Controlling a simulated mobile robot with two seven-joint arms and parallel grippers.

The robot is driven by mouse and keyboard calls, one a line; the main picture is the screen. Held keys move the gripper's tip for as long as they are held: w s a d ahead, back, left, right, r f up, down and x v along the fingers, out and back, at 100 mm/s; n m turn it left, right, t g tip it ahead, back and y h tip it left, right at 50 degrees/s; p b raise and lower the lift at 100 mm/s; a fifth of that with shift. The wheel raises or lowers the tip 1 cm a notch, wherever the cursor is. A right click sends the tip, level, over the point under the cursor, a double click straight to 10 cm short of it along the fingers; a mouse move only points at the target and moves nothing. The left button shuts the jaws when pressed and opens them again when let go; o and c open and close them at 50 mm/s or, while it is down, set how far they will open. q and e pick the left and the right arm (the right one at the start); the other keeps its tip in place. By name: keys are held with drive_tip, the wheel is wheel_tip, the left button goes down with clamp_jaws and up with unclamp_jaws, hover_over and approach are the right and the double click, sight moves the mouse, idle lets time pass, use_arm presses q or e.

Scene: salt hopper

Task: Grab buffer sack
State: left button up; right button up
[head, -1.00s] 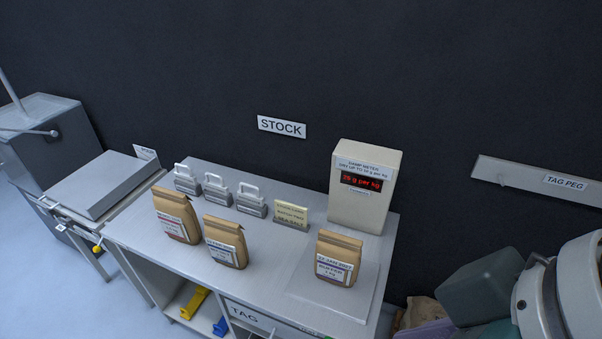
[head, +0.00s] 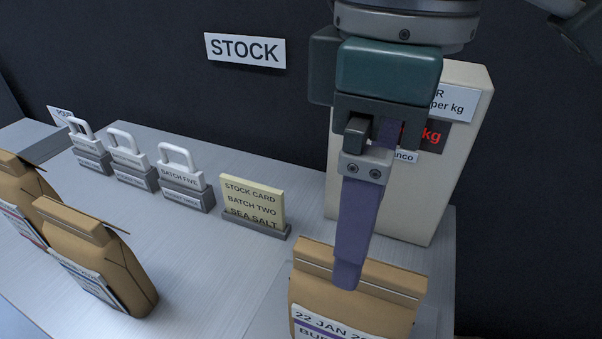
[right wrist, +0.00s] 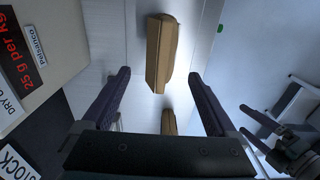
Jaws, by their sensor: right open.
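The buffer sack (head: 350,300) is a brown paper sack with a folded top and a white label with a purple band. It stands upright at the lower edge of the head view, partly cut off. My right gripper (head: 348,280) hangs above it, fingers pointing down; one purple finger overlaps the sack's top in the picture. In the right wrist view the open fingers (right wrist: 160,90) are apart with nothing between them, and the sack (right wrist: 162,50) is beyond them, in line with the gap. A dark part at the right edge there looks like my left gripper (right wrist: 290,140); its jaws are unclear.
Two other brown sacks (head: 95,262) stand at the left. Behind are batch weights with handles (head: 183,180) and a yellow stock card (head: 252,205). The damp meter (head: 455,150) stands close behind my right gripper. The metal tabletop (head: 205,250) is clear between.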

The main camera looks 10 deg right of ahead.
sight(346, 313)
drive_tip(key=f, duration=1)
drive_tip(key=shift+s+d+b, duration=0.1)
drive_tip(key=shift+s+b, duration=0.1)
drive_tip(key=shift+b, duration=0.2)
clamp_jaws()
drive_tip(key=shift+r, duration=0.1)
idle(0.3)
